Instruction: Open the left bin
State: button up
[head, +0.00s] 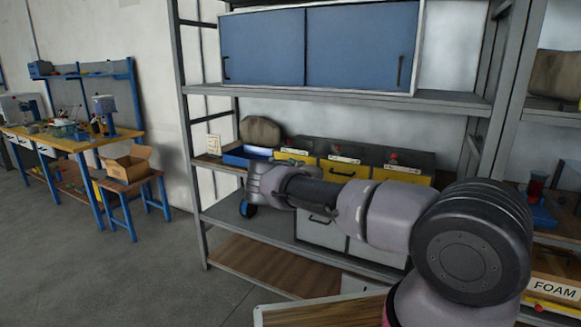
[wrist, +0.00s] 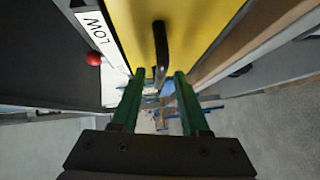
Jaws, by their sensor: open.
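Three bins with yellow fronts stand in a row on the middle shelf in the head view. The left bin (head: 297,157) is partly hidden by my arm; the middle bin (head: 340,172) and right bin (head: 402,177) show beside it. The fronts look about level with each other. My gripper (wrist: 159,75) is open, with green fingers either side of the handle's near end. I cannot tell whether they touch it.
A blue tray (head: 236,158) stands left of the bins. Grey drawers (head: 318,231) are below them, and a blue sliding-door cabinet (head: 318,45) is above. A red knob (wrist: 94,58) is beside the label. A workbench (head: 75,143) stands far left, with open floor before it.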

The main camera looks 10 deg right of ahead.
jog(key=shift+w+a+f, duration=0.1)
jog(key=shift+w, duration=0.55)
grip_shut()
dwell(1.1)
